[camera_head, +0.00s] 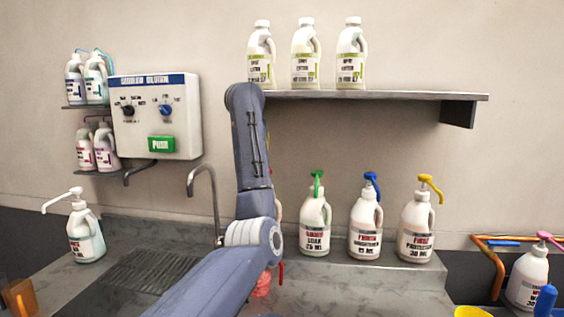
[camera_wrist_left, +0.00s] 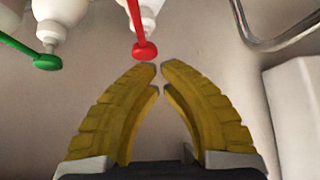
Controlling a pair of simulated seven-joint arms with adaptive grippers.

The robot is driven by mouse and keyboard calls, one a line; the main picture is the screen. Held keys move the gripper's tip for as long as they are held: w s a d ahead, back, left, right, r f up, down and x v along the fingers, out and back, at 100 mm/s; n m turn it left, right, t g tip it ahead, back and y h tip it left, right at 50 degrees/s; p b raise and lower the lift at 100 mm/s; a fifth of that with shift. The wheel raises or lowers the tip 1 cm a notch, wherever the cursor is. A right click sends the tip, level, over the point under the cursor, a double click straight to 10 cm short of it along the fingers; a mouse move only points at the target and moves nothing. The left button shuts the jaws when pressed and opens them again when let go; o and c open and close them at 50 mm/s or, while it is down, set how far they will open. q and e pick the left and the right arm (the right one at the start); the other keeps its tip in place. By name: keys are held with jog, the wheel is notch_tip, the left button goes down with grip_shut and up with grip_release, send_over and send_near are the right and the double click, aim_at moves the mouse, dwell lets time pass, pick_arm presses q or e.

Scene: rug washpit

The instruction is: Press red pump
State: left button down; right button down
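In the left wrist view, the red pump head (camera_wrist_left: 144,50) sits on a white bottle (camera_wrist_left: 148,12), just beyond my left fingertips. My left gripper (camera_wrist_left: 160,68) has two curved yellow fingers, brought together with only a narrow gap at the tips and nothing between them. The red head appears close to the tips; I cannot tell whether they touch. In the head view my left arm hides this pump and the gripper; only a sliver of a bottle (camera_head: 278,209) shows beside the arm. My right gripper is not in view.
A green-pump bottle (camera_head: 315,222), blue-pump bottle (camera_head: 366,225) and yellow-pump bottle (camera_head: 416,230) stand on the ledge right of my arm. A shelf (camera_head: 400,96) with bottles is above. A curved faucet (camera_head: 207,172) and white control box (camera_head: 177,133) are left.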

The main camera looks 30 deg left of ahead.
pick_arm(q)
jog(key=shift+m+t, duration=0.4)
jog(key=shift+t, duration=0.3)
jog(key=d+r, duration=0.2)
jog(key=r, duration=0.1)
jog(key=shift+w+d+r, duration=0.25)
jog(key=shift+w+r, duration=0.05)
jog(key=shift+w, duration=0.1)
jog(key=shift+f, duration=0.1)
jog(key=shift+x, duration=5)
jog(key=shift+d, duration=0.2)
jog(key=shift+f, duration=1.6)
